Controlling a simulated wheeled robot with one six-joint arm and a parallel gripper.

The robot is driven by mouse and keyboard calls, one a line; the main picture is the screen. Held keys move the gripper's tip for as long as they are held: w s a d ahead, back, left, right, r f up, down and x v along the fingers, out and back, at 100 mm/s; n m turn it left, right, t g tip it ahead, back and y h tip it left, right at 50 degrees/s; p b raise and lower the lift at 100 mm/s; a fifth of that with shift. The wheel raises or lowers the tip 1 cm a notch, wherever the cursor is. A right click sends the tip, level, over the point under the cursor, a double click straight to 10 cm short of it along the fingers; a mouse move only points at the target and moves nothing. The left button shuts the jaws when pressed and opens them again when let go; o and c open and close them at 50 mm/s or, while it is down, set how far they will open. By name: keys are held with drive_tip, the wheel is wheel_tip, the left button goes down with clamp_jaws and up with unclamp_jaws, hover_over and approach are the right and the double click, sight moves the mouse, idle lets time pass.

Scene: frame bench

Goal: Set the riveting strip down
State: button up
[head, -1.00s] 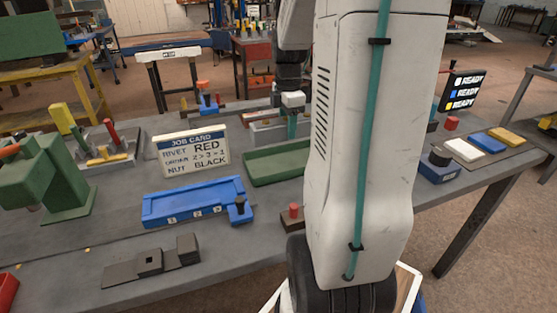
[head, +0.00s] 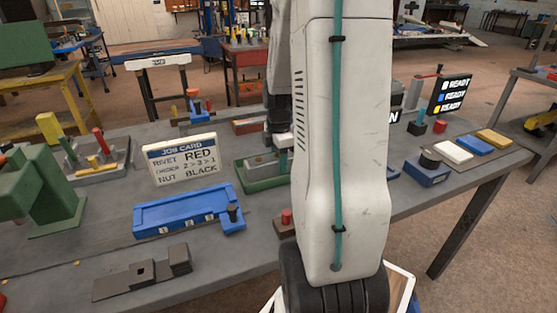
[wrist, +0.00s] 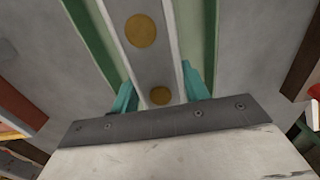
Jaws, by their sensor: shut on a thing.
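The riveting strip (wrist: 152,65) is a grey channel with light raised edges and two brass-coloured discs. My gripper (wrist: 160,92) is shut on it, with one teal finger at each side. Green walls of the tray (wrist: 212,35) run along both sides of the strip in the wrist view. The strip (head: 256,162) shows there as a grey piece within the tray's outline. I cannot tell whether it touches the tray floor; my arm hides the right end.
A job card (head: 181,160) stands left of the tray. A blue fixture (head: 185,214) lies in front, and a block with a red peg (head: 286,220) sits beside my arm. A green press (head: 45,195) stands at left. White, blue and yellow pads (head: 472,145) lie at right.

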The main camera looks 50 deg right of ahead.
drive_tip(key=o, duration=1.3)
drive_tip(key=shift+f, duration=0.15)
wheel_tip(320, 180, up, 11)
drive_tip(key=s+a+r+m, duration=0.2)
drive_tip(key=a+r, duration=0.1)
drive_tip(key=a, duration=0.5)
drive_tip(key=s+a+r+m+t, duration=0.1)
drive_tip(key=a+r+m, duration=0.15)
drive_tip(key=a, duration=0.55)
drive_tip(key=s+a+r+m, duration=0.2)
drive_tip(key=a+m, duration=0.1)
drive_tip(key=a, duration=0.5)
drive_tip(key=s+a+f+m, duration=0.1)
drive_tip(key=s+a+m, duration=0.3)
drive_tip(key=s+a, duration=0.2)
drive_tip(key=shift+s+a, duration=0.25)
drive_tip(key=shift+s, duration=0.5)
